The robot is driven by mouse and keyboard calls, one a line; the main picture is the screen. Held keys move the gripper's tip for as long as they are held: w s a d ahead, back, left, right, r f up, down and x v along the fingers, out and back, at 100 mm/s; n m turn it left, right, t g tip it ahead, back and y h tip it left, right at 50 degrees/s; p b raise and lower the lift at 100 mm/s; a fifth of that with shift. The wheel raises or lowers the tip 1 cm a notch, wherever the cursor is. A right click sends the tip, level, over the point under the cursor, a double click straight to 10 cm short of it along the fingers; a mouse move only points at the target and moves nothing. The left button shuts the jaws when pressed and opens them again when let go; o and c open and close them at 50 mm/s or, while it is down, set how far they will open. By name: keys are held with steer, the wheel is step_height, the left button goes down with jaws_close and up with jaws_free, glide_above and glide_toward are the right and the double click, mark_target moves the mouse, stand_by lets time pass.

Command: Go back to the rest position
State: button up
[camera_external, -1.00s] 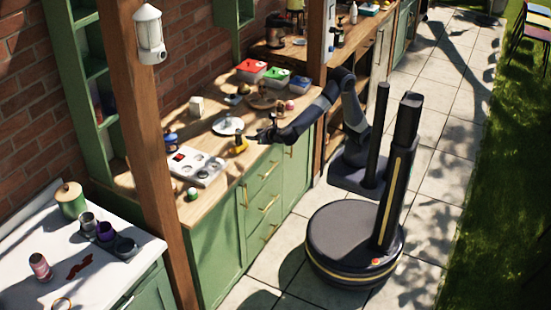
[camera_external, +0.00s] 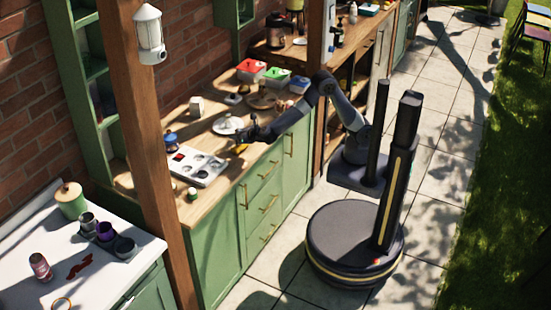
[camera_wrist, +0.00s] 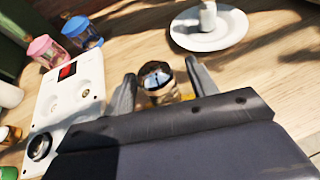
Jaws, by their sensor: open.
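My gripper (camera_external: 252,130) is over the wooden counter (camera_external: 218,203), near its front edge, at the end of my bent arm. In the wrist view its two fingers (camera_wrist: 160,78) stand apart. A small item with a shiny dark top and a golden body (camera_wrist: 157,82) shows between the fingers, its lower part hidden by my gripper. I cannot tell whether the fingers touch it. In the external view a yellow item (camera_external: 240,149) shows just below the gripper, partly covered.
A white plate (camera_external: 228,126) lies behind. A wooden post (camera_external: 153,150) stands in front of the counter.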

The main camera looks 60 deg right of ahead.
steer(key=shift+s+r, duration=0.1)
steer(key=shift+r, duration=0.95)
steer(key=shift+f, duration=0.1)
